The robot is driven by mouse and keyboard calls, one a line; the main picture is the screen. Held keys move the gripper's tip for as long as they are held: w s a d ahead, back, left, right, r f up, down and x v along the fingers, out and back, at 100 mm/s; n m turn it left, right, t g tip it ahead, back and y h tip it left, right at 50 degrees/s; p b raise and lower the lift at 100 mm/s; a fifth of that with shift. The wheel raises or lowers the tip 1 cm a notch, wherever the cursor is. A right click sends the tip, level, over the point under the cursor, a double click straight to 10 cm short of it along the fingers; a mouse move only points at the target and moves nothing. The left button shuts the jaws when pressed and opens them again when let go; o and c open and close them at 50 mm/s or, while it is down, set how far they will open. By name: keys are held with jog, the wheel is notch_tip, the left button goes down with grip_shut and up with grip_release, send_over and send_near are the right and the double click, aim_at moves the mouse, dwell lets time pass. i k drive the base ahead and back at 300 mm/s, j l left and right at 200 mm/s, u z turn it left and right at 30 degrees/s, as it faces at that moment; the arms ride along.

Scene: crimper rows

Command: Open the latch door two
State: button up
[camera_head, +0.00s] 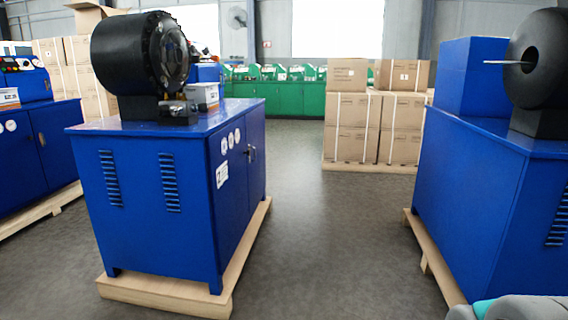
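A blue crimper cabinet (160,190) stands left of centre with a black crimping head on top. Its right side has door panels (232,205) seen at a steep angle, with a small dark latch handle (250,153) near the seam. The panels look closed. A second blue cabinet at the far left has a door (57,145) with a small handle (41,138), and it also looks closed. Nothing visible marks which door is number two. My gripper is out of view; only a grey and teal part of my arm shows at the bottom right corner.
A third blue machine (470,200) on a wooden pallet (432,262) stands at the right. The centre cabinet's pallet (170,290) sticks out at floor level. Stacked cartons (352,125) stand behind. The grey aisle floor (325,230) between the machines is clear.

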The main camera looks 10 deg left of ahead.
aim_at(254, 118)
jog(key=i+j, duration=0.2)
jog(key=i, duration=0.15)
jog(key=i+j, duration=0.15)
jog(key=i, duration=0.25)
jog(key=i+j, duration=0.2)
jog(key=i, duration=0.15)
